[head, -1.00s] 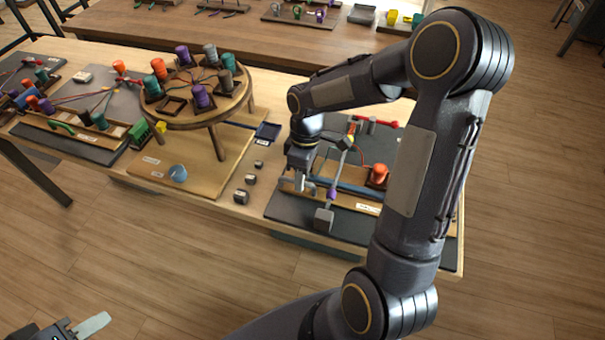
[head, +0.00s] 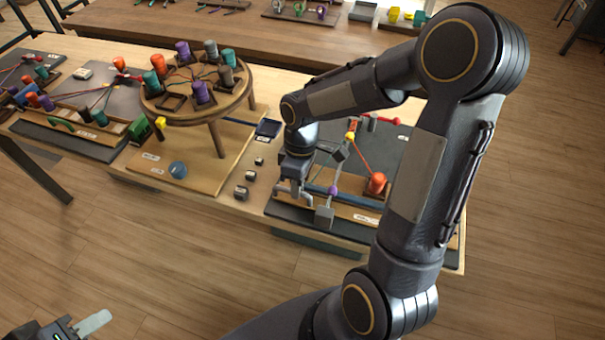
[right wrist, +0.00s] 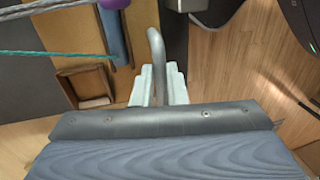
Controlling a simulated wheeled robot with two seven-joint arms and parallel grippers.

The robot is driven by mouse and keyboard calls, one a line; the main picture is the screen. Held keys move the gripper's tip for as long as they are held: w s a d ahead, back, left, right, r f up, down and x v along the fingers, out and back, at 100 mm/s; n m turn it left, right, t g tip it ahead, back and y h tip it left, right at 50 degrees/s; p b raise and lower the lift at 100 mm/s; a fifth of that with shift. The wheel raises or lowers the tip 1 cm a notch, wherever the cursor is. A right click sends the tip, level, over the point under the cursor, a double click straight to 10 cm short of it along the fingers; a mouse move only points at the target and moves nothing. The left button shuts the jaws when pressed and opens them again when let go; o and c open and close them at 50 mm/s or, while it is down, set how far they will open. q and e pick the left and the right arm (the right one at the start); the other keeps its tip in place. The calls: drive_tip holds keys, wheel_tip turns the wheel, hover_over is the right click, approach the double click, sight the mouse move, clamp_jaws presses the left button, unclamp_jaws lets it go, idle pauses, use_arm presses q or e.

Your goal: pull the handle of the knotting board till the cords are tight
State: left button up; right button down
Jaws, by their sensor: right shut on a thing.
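My right gripper (head: 294,192) is at the left end of the knotting board (head: 287,211). In the right wrist view its pale fingers (right wrist: 158,88) are shut on a grey curved handle (right wrist: 156,48). A red cord (head: 362,156) runs nearly straight from a yellow piece (head: 350,136) to an orange spool (head: 377,183). A purple piece (head: 333,190) sits over the blue bar, above a grey weight (head: 324,216). Teal cord (right wrist: 55,54) crosses the right wrist view. My arm hides the board's right part. One finger of my left gripper (head: 88,324) shows at bottom left, away from the table.
A round wooden stand (head: 198,112) with several spools stands left of the board. Another cord board (head: 75,145) is at far left. The floor in front is clear.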

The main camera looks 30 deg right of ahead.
drive_tip(key=shift+s+a, duration=0.3)
drive_tip(key=shift+a, duration=0.05)
drive_tip(key=c, duration=1.5)
unclamp_jaws()
drive_tip(key=shift+a, duration=0.1)
drive_tip(key=shift+o, duration=0.2)
drive_tip(key=shift+r, duration=0.1)
drive_tip(key=shift+w+r, duration=0.1)
drive_tip(key=shift+r, duration=0.25)
wheel_tip(320, 180, up, 7)
drive_tip(key=d, duration=0.1)
drive_tip(key=shift+w+d, duration=0.15)
drive_tip(key=shift+w, duration=0.25)
drive_tip(key=shift+f, duration=0.1)
